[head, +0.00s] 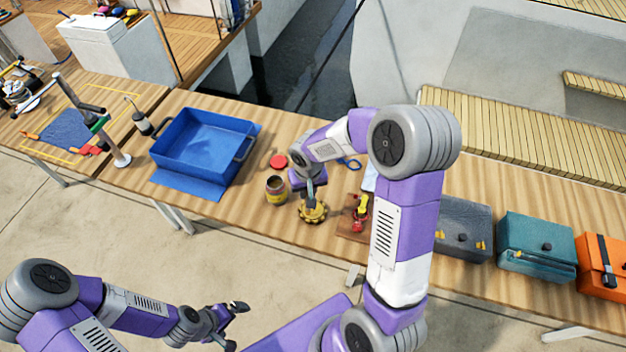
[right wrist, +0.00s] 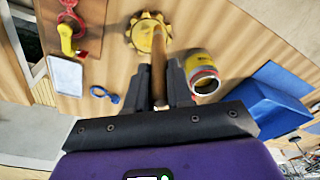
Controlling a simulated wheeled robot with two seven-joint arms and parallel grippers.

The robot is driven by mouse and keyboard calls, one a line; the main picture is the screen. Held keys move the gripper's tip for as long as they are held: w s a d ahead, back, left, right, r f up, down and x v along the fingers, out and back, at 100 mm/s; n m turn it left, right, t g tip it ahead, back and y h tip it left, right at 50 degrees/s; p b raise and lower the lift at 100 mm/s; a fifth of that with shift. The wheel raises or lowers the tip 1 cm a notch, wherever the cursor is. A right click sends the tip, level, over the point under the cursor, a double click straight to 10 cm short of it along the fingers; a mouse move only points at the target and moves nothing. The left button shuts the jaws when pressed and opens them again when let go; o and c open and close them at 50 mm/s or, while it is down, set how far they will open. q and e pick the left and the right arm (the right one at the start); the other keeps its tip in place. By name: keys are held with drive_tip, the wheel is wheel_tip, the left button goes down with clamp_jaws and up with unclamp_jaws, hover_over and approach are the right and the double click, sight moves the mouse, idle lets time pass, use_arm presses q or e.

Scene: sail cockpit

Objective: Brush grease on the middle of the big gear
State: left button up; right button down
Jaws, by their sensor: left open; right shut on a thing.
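The big yellow gear (head: 313,211) lies on the wooden table and also shows at the top of the right wrist view (right wrist: 135,35). My right gripper (head: 310,183) is shut on the wooden handle of a brush (right wrist: 158,78) and is above the gear, with the brush pointing down at the gear's middle. I cannot tell whether the bristles touch it. An open grease can (head: 276,190) stands just left of the gear, and its yellow and red side shows in the right wrist view (right wrist: 203,78). My left gripper (head: 236,326) is open and empty, in front of the table.
A red lid (head: 278,161) lies behind the can. A blue tray (head: 205,150) is to the left. A board with a red and yellow tool (head: 358,214) is right of the gear. Grey (head: 464,222), teal (head: 537,243) and orange (head: 598,262) boxes stand further right.

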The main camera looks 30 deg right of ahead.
drive_tip(key=shift+w+r+p, duration=0.15)
drive_tip(key=shift+r+p, duration=0.35)
drive_tip(key=shift+r, duration=0.35)
drive_tip(key=shift+r+p, duration=1.3)
drive_tip(key=shift+r, duration=0.8)
